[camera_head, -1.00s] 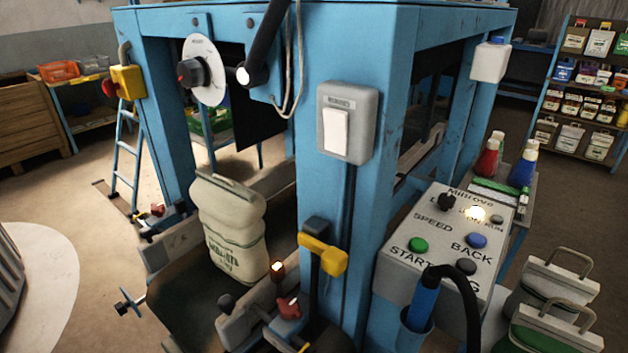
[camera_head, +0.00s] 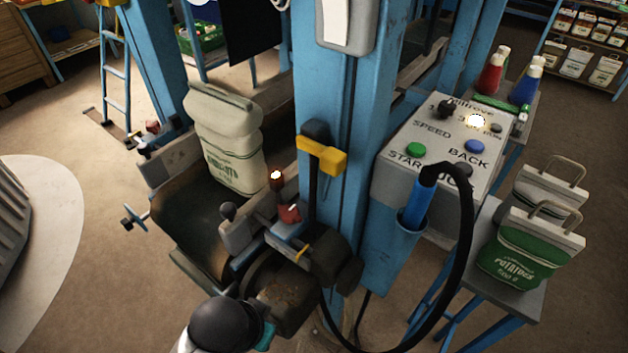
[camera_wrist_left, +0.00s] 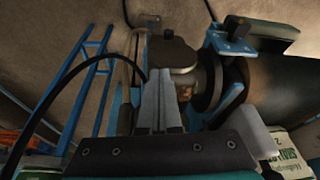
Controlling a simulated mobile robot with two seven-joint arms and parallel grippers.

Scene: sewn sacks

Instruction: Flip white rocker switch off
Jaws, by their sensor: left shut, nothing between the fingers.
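The white rocker switch (camera_head: 340,8) sits in a grey box on the blue post at the top edge of the head view. Only its lower part shows; the upper part is cut off, so I cannot tell its position. My left gripper (camera_wrist_left: 159,80) is shut and empty in the wrist view, its fingers pointing at the machine's lower parts over the floor. The switch is not in the wrist view. In the head view, part of my left arm (camera_head: 225,325) shows at the bottom, below and left of the switch. My right gripper is out of view.
Below the switch are a yellow handle (camera_head: 322,155) on the post and a sack (camera_head: 225,140) on the conveyor. The control panel (camera_head: 452,130) stands to the right, with a looping black hose (camera_head: 466,220) before it. Green-and-white bags (camera_head: 525,250) rest on a stool.

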